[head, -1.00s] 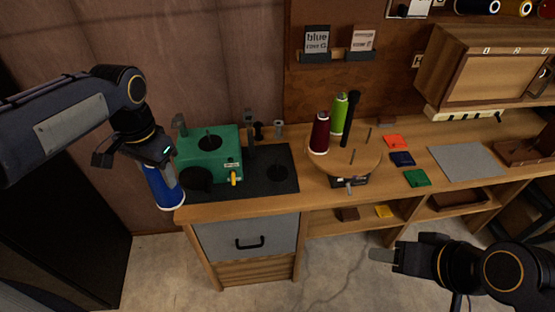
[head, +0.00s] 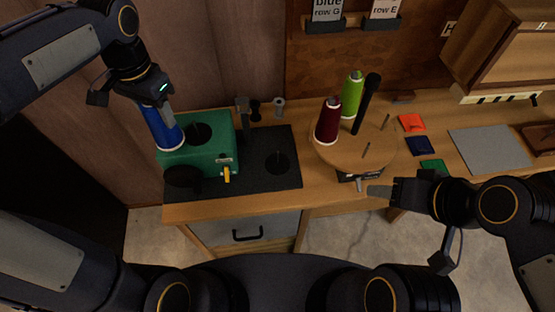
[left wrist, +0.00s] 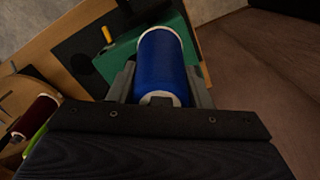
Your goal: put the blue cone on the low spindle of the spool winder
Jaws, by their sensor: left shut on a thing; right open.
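The blue cone (head: 162,130) hangs from my left gripper (head: 154,100), which is shut on its upper end. It is slightly tilted, over the left back edge of the green spool winder (head: 215,157). In the left wrist view the blue cone (left wrist: 162,68) lies between both fingers, its wide white-rimmed end away from me, with the green winder (left wrist: 118,62) beyond. The winder has a dark disc with a spindle on its top (head: 198,133) and a lower dark disc with a thin spindle (head: 277,162) on the black base plate. My right gripper (head: 378,191) is open and empty near the bench's front edge.
A round wooden turntable (head: 340,153) carries a dark red cone (head: 328,121), a green cone (head: 351,94), a tall black post (head: 366,103) and thin pins. A yellow handle (head: 227,174) sticks out of the winder's front. Coloured squares and a grey mat (head: 488,148) lie right.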

